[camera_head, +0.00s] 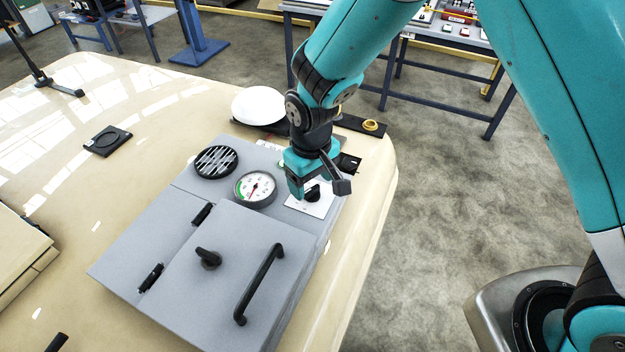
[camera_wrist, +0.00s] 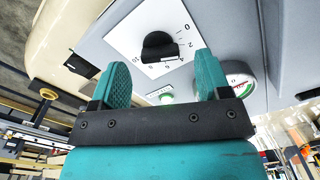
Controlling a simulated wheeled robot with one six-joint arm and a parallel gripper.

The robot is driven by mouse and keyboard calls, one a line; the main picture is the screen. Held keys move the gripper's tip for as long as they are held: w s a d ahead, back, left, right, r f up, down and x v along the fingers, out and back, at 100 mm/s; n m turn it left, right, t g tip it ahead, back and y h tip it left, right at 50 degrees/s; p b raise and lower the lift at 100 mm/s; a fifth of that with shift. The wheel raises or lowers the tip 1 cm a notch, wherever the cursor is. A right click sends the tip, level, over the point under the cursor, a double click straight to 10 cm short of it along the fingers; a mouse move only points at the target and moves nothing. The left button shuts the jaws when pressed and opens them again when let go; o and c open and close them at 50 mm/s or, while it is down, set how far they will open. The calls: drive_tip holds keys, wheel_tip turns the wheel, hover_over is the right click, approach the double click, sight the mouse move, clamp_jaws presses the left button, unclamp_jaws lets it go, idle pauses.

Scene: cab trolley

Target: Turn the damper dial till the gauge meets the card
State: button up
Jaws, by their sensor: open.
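The damper dial is a black knob (camera_head: 313,194) on a white plate with a printed number scale, on the grey panel. In the wrist view the knob (camera_wrist: 158,46) lies just beyond and between my fingertips. My gripper (camera_head: 303,191) is above the plate; its two teal fingers (camera_wrist: 162,60) are apart with nothing between them. Contact with the knob cannot be told. The round white gauge (camera_head: 256,189), left of the dial, has a red needle and a green band; it shows partly behind a finger in the wrist view (camera_wrist: 238,78). I cannot make out a card with certainty.
Below the gauge is a grey hinged lid (camera_head: 225,262) with a black bar handle (camera_head: 259,284) and a black turn knob (camera_head: 208,258). A round black vent (camera_head: 216,161) and white dome (camera_head: 259,105) lie behind.

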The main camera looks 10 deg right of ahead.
sight(311, 192)
drive_tip(key=shift+f, duration=1.25)
drive_tip(key=c, duration=0.9)
